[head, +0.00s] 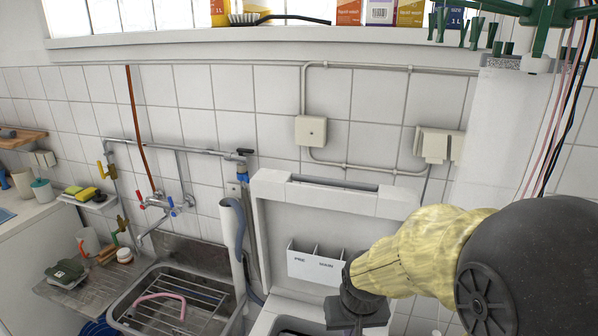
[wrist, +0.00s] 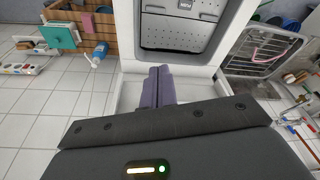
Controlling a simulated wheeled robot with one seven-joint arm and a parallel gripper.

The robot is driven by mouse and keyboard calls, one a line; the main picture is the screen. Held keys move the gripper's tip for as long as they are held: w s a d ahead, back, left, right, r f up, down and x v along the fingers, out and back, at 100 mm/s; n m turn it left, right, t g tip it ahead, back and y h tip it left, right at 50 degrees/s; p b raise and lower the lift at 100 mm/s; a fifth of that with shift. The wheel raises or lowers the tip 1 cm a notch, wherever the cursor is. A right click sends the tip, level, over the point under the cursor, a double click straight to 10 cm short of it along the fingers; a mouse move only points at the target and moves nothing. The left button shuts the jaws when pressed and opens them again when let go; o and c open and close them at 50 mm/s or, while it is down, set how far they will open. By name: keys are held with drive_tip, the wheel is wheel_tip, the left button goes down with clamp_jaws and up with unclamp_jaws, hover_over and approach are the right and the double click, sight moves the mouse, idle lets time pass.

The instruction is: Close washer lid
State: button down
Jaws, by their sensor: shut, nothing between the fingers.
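The white washer lid (head: 283,222) stands open and upright in front of the tiled wall in the head view. The washer's top opening shows a perforated metal drum (wrist: 178,36) in the wrist view; in the head view only a bit of the opening shows at the bottom edge. My gripper (wrist: 158,70) is shut and empty, its purple-grey fingers together over the washer's white top. In the head view my wrist is in front of the lid's lower right; the fingertips are out of frame.
A metal sink (head: 172,297) with a wire rack and pink hose is left of the washer. A grey drain hose (head: 236,245) hangs between them. Wall pipes and a junction box (head: 311,130) are behind the lid. A wooden crate (wrist: 98,30) shows in the wrist view.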

drive_tip(key=w+a+r+m+p, duration=0.1)
drive_tip(key=w+a+r+p, duration=0.15)
drive_tip(key=w+r, duration=0.4)
drive_tip(key=w+a+r+p, duration=0.2)
drive_tip(key=w+r+p, duration=0.1)
drive_tip(key=w+r, duration=0.4)
drive_tip(key=m+t+h+p, duration=0.1)
drive_tip(key=m+h+p, duration=0.15)
drive_tip(key=p, duration=0.35)
approach(298, 177)
drive_tip(key=s+r, duration=0.1)
drive_tip(key=s, duration=0.2)
drive_tip(key=shift+d+r+m+y, duration=0.15)
drive_tip(key=shift+r+m+y, duration=0.1)
drive_tip(key=shift+y, duration=0.1)
drive_tip(key=shift+w+f, duration=0.1)
drive_tip(key=shift+w, duration=0.05)
drive_tip(key=p+x, duration=0.2)
drive_tip(key=x, duration=0.7)
drive_tip(key=shift+w+f+p, duration=0.2)
drive_tip(key=shift+p, duration=0.15)
drive_tip(key=shift+d+f, duration=0.1)
drive_tip(key=shift+f, duration=0.05)
drive_tip(key=shift+f+t+b, duration=0.15)
drive_tip(key=shift+t+b, duration=0.15)
drive_tip(key=shift+b, duration=0.15)
